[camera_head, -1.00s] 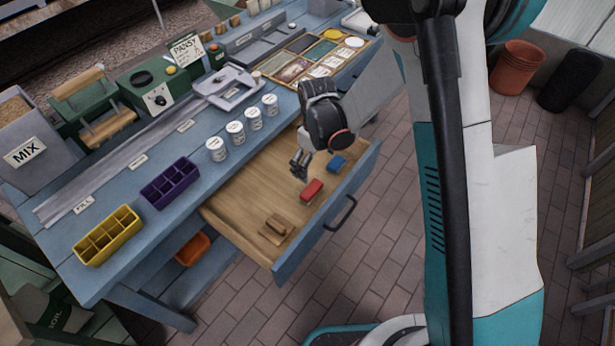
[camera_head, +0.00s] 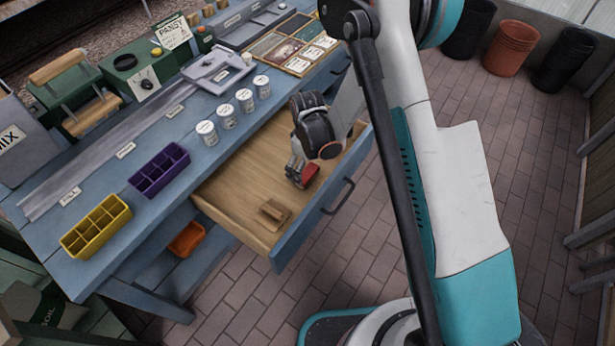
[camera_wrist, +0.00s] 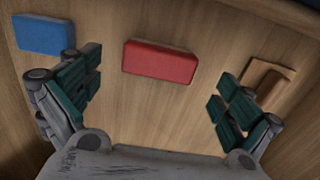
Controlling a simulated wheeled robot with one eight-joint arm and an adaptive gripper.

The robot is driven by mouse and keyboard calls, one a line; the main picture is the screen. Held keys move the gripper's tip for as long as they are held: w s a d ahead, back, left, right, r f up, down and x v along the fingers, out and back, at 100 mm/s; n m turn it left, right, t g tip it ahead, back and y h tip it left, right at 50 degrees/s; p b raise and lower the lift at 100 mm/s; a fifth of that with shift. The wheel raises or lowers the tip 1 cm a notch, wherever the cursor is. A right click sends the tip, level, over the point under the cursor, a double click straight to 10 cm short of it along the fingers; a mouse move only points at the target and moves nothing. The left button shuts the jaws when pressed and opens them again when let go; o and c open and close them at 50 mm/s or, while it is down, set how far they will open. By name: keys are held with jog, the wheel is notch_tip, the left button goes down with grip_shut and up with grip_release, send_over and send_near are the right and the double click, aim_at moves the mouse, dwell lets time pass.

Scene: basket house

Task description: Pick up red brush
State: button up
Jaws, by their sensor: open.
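The red brush (camera_wrist: 160,62) lies on the wooden floor of the open drawer. In the wrist view it sits ahead of and between the spread fingers of my gripper (camera_wrist: 157,95), with nothing between the pads. In the head view my gripper (camera_head: 296,172) is low over the drawer, and the red brush (camera_head: 309,176) shows just beside the fingers, partly covered by them. I cannot tell whether they touch. My gripper is open and empty.
A blue block (camera_wrist: 42,35) lies left of the red brush and a brown wooden piece (camera_wrist: 267,80) right of it. The brown piece (camera_head: 272,214) is near the front of the drawer (camera_head: 236,204). White cans (camera_head: 228,117) line the bench edge above.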

aim_at(307, 173)
notch_tip(307, 173, down, 4)
jog(key=shift+f+b, duration=0.15)
jog(key=shift+b, duration=0.7)
jog(key=c, duration=1.1)
jog(key=shift+c, duration=0.2)
notch_tip(307, 173, up, 20)
jog(key=p, duration=0.7)
